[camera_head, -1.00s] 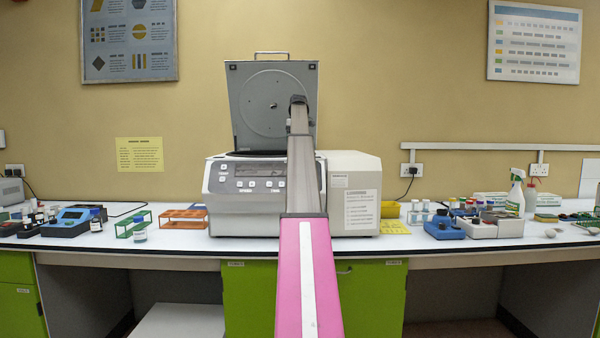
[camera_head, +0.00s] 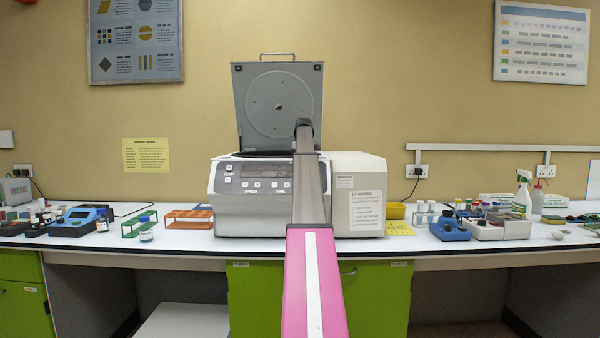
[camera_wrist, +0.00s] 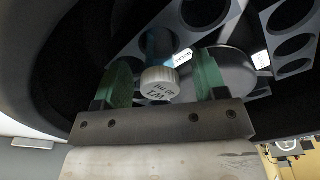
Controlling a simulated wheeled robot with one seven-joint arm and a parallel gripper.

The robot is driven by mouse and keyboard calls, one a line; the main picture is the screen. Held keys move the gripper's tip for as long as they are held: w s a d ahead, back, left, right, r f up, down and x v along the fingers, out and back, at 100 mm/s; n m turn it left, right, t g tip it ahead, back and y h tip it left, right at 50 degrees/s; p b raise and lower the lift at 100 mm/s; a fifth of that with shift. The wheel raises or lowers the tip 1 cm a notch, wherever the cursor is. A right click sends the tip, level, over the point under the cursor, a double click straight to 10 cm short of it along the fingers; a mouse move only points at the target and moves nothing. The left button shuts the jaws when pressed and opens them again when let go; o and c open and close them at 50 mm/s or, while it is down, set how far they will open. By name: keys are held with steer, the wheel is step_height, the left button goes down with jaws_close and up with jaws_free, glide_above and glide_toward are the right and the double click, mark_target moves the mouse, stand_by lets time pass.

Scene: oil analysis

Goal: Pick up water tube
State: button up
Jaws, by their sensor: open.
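In the wrist view a tube with a white, hand-marked cap (camera_wrist: 158,85) and a bluish body (camera_wrist: 160,46) lies between the two green fingers of my gripper (camera_wrist: 164,78). The fingers are apart, with a visible gap on each side of the cap. The marking is upside down and I cannot read it surely. The tube is inside the dark bowl of the centrifuge (camera_head: 265,205), whose grey lid (camera_head: 278,105) stands open. In the head view my arm reaches over the centrifuge; my gripper and the tube are hidden there.
A grey rotor rack with round holes (camera_wrist: 290,42) is close to the right finger in the wrist view. The dark bowl wall (camera_wrist: 40,60) curves around at the left. An orange tube rack (camera_head: 188,214) and blue device (camera_head: 450,229) flank the centrifuge on the bench.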

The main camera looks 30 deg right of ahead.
steer(key=shift+f, duration=0.15)
steer(key=c, duration=1)
